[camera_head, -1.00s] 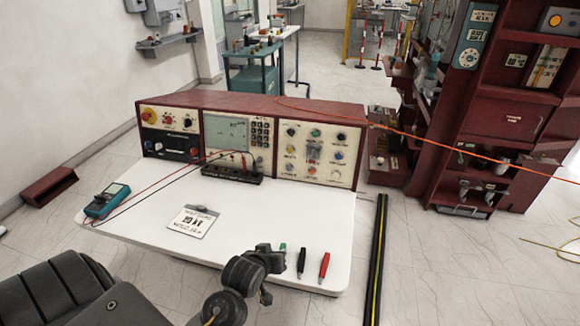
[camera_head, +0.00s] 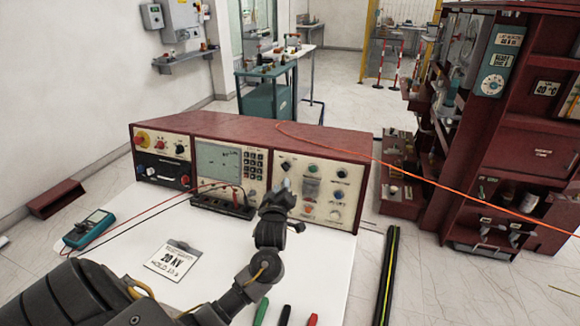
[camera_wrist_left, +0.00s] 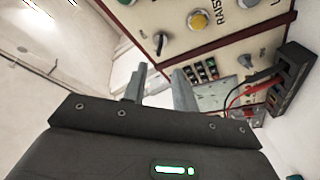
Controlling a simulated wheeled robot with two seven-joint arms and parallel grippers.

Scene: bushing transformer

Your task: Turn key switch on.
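The control console (camera_head: 260,130) stands on the white table, its panels facing me. Its right panel (camera_head: 322,180) carries knobs and coloured buttons; I cannot tell which control is the key switch. My left gripper (camera_head: 283,188) is raised in front of this panel's left part and hides some of it. In the left wrist view the two gripper fingers (camera_wrist_left: 160,88) stand apart with nothing between them. A black knob (camera_wrist_left: 160,43) and a yellow button (camera_wrist_left: 197,20) show on the panel beyond the fingertips, apart from them. My right gripper is out of view.
A black terminal block (camera_head: 222,205) with red and black leads sits before the console. A blue multimeter (camera_head: 88,228) and a sign card (camera_head: 172,259) lie on the table (camera_head: 130,245). An orange cable (camera_head: 430,180) runs rightward from the console top. Probes lie at the front edge.

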